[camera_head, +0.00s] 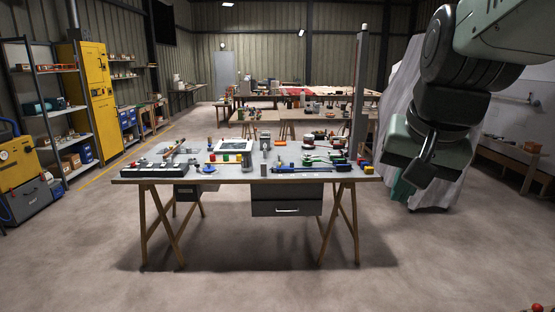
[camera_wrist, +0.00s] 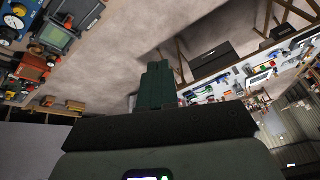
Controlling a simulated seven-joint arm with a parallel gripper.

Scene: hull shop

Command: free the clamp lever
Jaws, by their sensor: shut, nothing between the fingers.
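The workbench (camera_head: 230,180) stands on wooden trestles in the middle of the head view, with many small tools and parts on its top. I cannot tell which of these is the clamp lever; they are too small here. My gripper (camera_head: 402,194) hangs to the right of the bench, well apart from it, with its fingers pointing down. In the wrist view, the green fingers of my gripper (camera_wrist: 158,84) are together with nothing held. The bench shows tilted at the right of that view, partly hidden behind my gripper's body.
On the bench are a white-framed panel (camera_head: 233,146), a dark box with knobs (camera_head: 154,169) and a blue bar (camera_head: 300,169). A drawer (camera_head: 287,208) hangs underneath. A yellow cabinet (camera_head: 93,98) and shelves stand at left. The floor in front of the bench is clear.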

